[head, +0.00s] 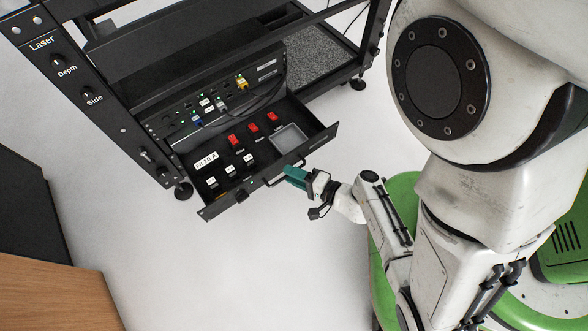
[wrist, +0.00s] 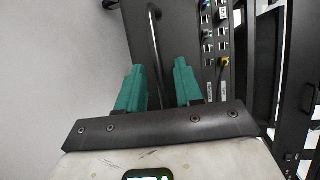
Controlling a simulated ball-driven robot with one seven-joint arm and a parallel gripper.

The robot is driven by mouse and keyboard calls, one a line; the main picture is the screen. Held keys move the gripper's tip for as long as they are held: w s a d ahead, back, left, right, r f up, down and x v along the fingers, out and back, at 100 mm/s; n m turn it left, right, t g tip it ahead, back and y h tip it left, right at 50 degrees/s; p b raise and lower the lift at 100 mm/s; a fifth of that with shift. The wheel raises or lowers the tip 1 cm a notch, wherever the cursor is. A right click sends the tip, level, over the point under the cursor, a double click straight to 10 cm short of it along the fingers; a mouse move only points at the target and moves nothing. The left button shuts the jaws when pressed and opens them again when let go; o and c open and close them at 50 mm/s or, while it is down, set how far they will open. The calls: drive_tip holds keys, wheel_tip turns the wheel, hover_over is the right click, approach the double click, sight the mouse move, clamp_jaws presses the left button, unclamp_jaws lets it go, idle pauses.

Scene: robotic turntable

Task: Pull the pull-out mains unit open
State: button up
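The pull-out mains unit (head: 322,138) is a black drawer low in the rack and stands pulled out, its inside showing. Red switches, sockets, a white label and a grey square recess are on it. Its dark bar handle (head: 271,183) is on the front panel; the wrist view shows it as a curved bar (wrist: 153,38). My gripper (head: 291,175) has teal fingers and is at the handle. Contact with the bar is unclear.
The black rack (head: 92,85) stands around the drawer, with labelled knobs on its left post. Cables plug into a panel (head: 215,102) behind the drawer. A wooden-topped cabinet (head: 50,295) is at lower left. The pale floor (head: 240,275) before the drawer is clear.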

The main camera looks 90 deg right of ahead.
drive_tip(key=p+v, duration=0.2)
drive_tip(key=v, duration=0.8)
drive_tip(key=shift+s, duration=0.4)
drive_tip(key=shift+a, duration=0.1)
drive_tip(key=w+a+n+g+y, duration=0.8)
drive_tip(key=w+n+y, duration=0.3)
drive_tip(key=n+y, duration=0.45)
drive_tip(key=w+r+n+g+h+p, duration=0.1)
drive_tip(key=r+n+h+p, duration=0.1)
drive_tip(key=r+p, duration=0.8)
drive_tip(key=w+d+r+n+g+h+p, duration=0.1)
drive_tip(key=w+r+n+g+h+p, duration=0.1)
drive_tip(key=r+p, duration=0.8)
drive_tip(key=w+r+n+g+h+p, duration=0.1)
drive_tip(key=r+n+h+p, duration=0.3)
drive_tip(key=r+p, duration=0.6)
wheel_tip(320, 180, up, 12)
drive_tip(key=shift+w+d+f+g, duration=0.1)
drive_tip(key=shift+w+d+g, duration=0.1)
drive_tip(key=shift+w+g, duration=0.25)
